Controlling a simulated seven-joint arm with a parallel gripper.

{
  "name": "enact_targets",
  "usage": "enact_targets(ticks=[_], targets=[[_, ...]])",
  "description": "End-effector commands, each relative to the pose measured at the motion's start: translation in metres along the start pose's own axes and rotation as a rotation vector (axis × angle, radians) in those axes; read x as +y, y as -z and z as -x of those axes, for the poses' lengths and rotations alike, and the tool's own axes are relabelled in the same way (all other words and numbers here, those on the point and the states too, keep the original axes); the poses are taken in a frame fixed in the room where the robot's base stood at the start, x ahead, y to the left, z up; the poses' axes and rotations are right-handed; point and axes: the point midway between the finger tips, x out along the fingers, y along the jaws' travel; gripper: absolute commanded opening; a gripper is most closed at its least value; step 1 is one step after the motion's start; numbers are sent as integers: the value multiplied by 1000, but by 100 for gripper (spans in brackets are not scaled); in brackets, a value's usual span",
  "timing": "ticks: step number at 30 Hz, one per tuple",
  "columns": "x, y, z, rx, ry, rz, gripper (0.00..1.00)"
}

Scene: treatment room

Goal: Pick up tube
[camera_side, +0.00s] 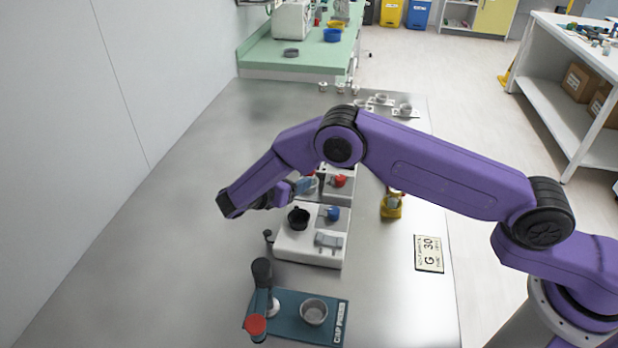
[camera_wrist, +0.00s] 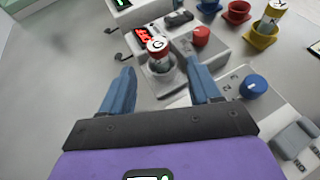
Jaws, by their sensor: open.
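A tube (camera_wrist: 158,47) with a red and white cap marked G stands upright in a round holder on a white device. Another tube (camera_wrist: 272,14), marked Y, stands in a yellow cup (camera_wrist: 260,34) at the top right of the wrist view. My gripper (camera_wrist: 160,70) is open, one blue finger on each side of the picture's middle. The G tube shows just beyond the gap between the fingertips, and nothing is gripped. In the side view my gripper (camera_side: 304,186) is over the row of white devices, partly hidden by my arm; I cannot make out the G tube there.
A white device (camera_side: 310,248) with a black cup and a blue knob (camera_side: 332,213) stands nearer. Beyond it is a device with a red knob (camera_wrist: 201,36). A teal mat (camera_side: 290,318) carries a grey cup (camera_side: 314,311) and a press (camera_side: 262,275). The metal table's left side is clear.

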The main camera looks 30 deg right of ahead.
Motion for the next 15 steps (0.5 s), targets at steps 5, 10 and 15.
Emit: enact_targets(ticks=[5,10,15], targets=[[0,0,-26,-1,3,1,62],[0,0,-34,0,0,0,62],[0,0,-46,0,3,0,62]])
